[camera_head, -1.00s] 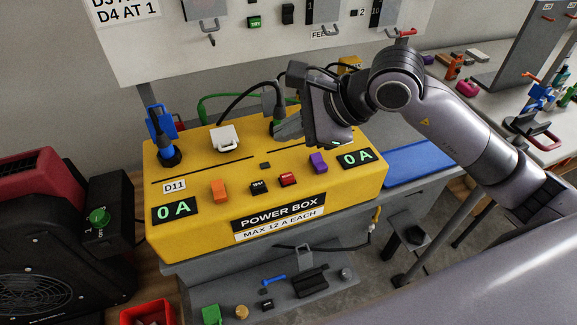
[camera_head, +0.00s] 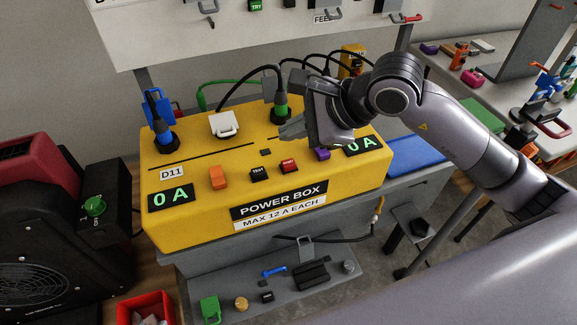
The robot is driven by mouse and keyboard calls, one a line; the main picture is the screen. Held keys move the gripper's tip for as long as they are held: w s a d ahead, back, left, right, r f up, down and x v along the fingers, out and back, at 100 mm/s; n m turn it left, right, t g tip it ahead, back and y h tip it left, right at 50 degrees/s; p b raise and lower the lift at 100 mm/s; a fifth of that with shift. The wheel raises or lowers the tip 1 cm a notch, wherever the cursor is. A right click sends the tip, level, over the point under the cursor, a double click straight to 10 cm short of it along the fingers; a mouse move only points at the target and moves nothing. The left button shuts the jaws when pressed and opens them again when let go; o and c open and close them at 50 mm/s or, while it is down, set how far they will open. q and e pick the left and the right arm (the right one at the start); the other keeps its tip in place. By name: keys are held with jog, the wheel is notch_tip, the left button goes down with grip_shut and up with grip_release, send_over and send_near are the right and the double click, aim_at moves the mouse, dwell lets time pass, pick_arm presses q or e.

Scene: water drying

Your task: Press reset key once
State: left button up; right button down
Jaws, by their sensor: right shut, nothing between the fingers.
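The yellow power box (camera_head: 215,220) stands on a grey bench. A small red key (camera_head: 289,166) sits on its top face, right of a black key (camera_head: 259,174) that appears to read TEST; the red key's lettering is too small to read surely. My right gripper (camera_head: 291,128) is shut and empty. Its fingertips point left above the box, behind the red key in the picture and apart from it. My left gripper is not in view.
Two plugs, one blue-topped (camera_head: 163,136) and one green-banded (camera_head: 281,105), stand at the box's back, with a white latch (camera_head: 225,125) between them. An orange switch (camera_head: 218,178) is left of the black key. Small parts lie on a lower shelf (camera_head: 330,295).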

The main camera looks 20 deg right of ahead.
aim_at(293, 165)
jog(key=shift+f+b, duration=1.55)
jog(key=shift+f, duration=0.6)
jog(key=shift+f+b, duration=0.4)
jog(key=shift+b, duration=0.25)
jog(key=shift+f+b, duration=0.45)
jog(key=shift+b, duration=0.1)
dwell(0.7)
jog(key=shift+r, duration=0.1)
jog(key=shift+r+p, duration=0.4)
jog(key=shift+r, duration=0.35)
